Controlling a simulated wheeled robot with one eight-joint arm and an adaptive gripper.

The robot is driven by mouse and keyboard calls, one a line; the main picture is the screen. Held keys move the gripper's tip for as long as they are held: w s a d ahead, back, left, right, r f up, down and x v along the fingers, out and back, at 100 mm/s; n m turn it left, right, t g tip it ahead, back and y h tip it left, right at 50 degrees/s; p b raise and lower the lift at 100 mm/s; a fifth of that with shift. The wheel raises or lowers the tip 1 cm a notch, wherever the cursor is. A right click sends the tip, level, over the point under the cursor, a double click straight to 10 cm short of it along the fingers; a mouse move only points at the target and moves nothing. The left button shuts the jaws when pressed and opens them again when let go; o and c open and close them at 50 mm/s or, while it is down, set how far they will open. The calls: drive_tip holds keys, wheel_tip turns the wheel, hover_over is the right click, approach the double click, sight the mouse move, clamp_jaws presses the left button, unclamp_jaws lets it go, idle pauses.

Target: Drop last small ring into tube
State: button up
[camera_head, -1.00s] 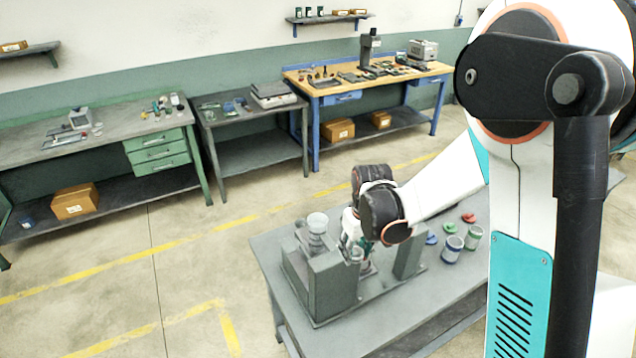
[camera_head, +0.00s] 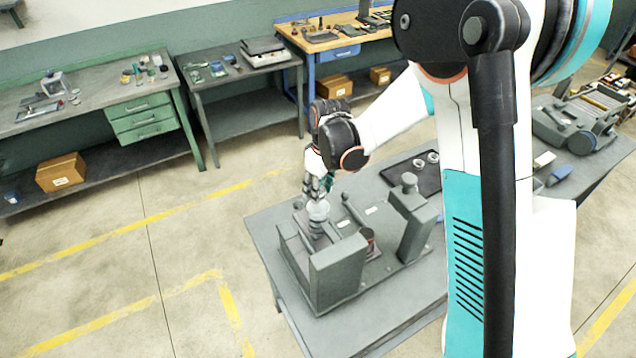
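My gripper (camera_head: 318,188) points down over the pale, round-mouthed tube (camera_head: 318,210) at the left of the grey grinder (camera_head: 337,275). The fingertips are close to the tube's mouth. Whether they touch it I cannot tell. The fingers are small and partly hidden by the wrist, so I cannot see whether they are open or shut. No small ring can be made out in the gripper or in the tube. A small container with some red (camera_head: 369,238) stands in the middle of the grinder.
The grinder stands on a grey table (camera_head: 395,322), with a taller grey block (camera_head: 411,225) at its right. Behind it lies a dark tray (camera_head: 398,174) with two pale round pieces (camera_head: 432,157). My arm hides part of the table's right side. A grey machine (camera_head: 575,130) stands far right.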

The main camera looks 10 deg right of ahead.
wheel_tip(320, 180, down, 5)
drive_tip(key=b, duration=0.3)
drive_tip(key=shift+r, duration=0.15)
drive_tip(key=shift+b, duration=0.9)
idle(1.9)
idle(0.3)
drive_tip(key=o, duration=1.1)
drive_tip(key=shift+o, duration=0.2)
drive_tip(key=o, duration=0.6)
drive_tip(key=shift+c, duration=0.2)
